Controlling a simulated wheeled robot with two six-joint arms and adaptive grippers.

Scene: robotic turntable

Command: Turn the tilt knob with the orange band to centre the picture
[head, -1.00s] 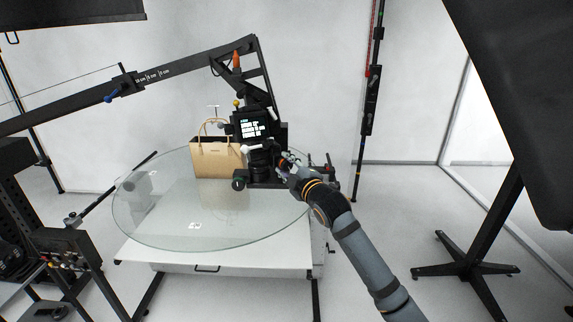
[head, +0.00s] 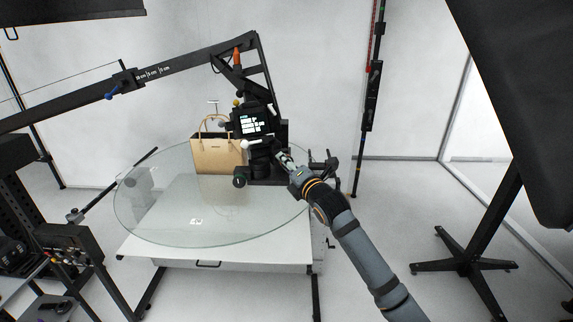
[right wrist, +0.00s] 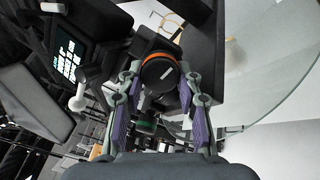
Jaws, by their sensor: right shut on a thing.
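The tilt knob with the orange band (right wrist: 158,72) is dark and round, with a white mark on its face. In the right wrist view it sits between the fingertips of my right gripper (right wrist: 159,78), which is shut on it. In the head view my right gripper (head: 284,157) reaches the right side of the black camera rig (head: 268,168), and the knob itself is hidden there. A lit screen (head: 253,123) with white text faces me on the rig; I cannot read the text. The picture's centring cannot be told. My left gripper is not in view.
A black boom (head: 180,65) spans above. A white-tipped lever (right wrist: 77,101) is left of the knob. A black stand (head: 464,264) is at right.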

